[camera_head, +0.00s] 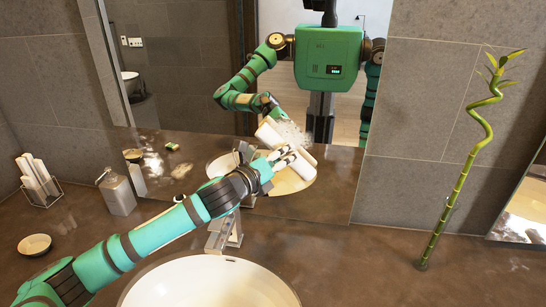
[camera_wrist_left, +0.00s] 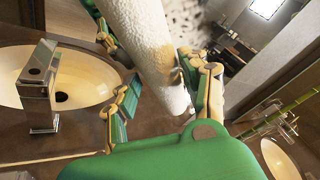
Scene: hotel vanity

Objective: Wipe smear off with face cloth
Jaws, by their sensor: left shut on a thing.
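The face cloth, a white roll (camera_head: 303,157), is held by my left gripper (camera_head: 284,160) in front of the mirror. In the left wrist view the cloth (camera_wrist_left: 145,40) runs from the top edge down between the two fingers (camera_wrist_left: 163,98), which are shut on it. A speckled whitish smear (camera_head: 292,131) shows on the mirror (camera_head: 225,145) just above the cloth; it also shows at the top of the wrist view (camera_wrist_left: 186,18). I cannot tell whether the cloth touches the glass. My right gripper is not in view.
A basin (camera_head: 210,285) and its tap (camera_head: 224,236) are below my left arm. A soap bottle (camera_head: 117,192), a rack of rolled cloths (camera_head: 38,180) and a small dish (camera_head: 35,244) stand at left. A bamboo stalk (camera_head: 450,195) stands at right; the counter between is clear.

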